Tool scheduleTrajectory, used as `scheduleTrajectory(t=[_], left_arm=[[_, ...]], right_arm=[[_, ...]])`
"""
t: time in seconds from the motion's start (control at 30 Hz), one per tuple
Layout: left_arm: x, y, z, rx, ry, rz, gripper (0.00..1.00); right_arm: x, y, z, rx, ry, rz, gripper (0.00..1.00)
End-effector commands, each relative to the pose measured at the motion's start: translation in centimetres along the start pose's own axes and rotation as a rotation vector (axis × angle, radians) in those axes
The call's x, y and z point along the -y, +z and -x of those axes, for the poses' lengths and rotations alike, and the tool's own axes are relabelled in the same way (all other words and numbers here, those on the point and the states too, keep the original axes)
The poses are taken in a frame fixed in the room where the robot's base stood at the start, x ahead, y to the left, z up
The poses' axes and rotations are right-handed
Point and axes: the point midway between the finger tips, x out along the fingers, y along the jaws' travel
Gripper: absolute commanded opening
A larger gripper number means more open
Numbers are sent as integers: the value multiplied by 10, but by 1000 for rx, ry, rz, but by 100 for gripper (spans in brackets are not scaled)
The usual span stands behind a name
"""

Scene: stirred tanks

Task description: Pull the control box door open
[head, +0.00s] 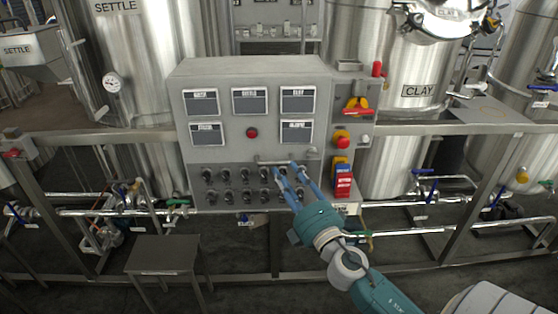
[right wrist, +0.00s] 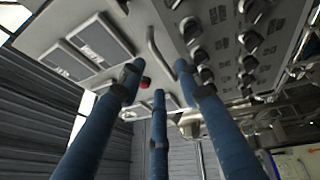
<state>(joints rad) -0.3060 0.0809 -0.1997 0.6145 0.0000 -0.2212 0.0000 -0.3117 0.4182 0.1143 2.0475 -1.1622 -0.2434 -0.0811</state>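The control box (head: 222,130) is a grey metal cabinet between two steel tanks. Its front door carries several dark display panels, a red button (head: 252,132) and rows of black knobs, and it looks shut. A horizontal bar handle (head: 262,161) sits on the front between the panels and the knobs. It also shows in the right wrist view as a grey bar (right wrist: 155,48). My right gripper (head: 287,170) is at the handle's right part, its blue fingers spread. In the right wrist view, the fingers are apart on either side of the handle; contact is unclear. My left gripper is out of view.
Red and yellow switches (head: 356,106) stand right of the box. A horizontal steel rail (head: 438,128) runs beside the box, with pipes and valves below. A small metal stool (head: 164,255) stands on the floor at the lower left.

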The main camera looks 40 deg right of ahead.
Motion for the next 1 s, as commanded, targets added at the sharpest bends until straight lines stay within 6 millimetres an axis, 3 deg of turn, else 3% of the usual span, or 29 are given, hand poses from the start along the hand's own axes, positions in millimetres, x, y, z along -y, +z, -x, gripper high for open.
scheduleTrajectory(t=[0.1,0.3,0.67,0.83,1.0], left_arm=[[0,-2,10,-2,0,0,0],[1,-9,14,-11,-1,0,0],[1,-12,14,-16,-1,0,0],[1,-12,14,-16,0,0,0],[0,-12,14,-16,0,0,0]], right_arm=[[-3,1,-23,1,1,1,34],[0,0,-44,1,-1,-2,34],[1,0,-48,0,-1,-2,34],[1,0,-48,0,-1,-2,0],[1,0,-48,1,-2,-2,0]])
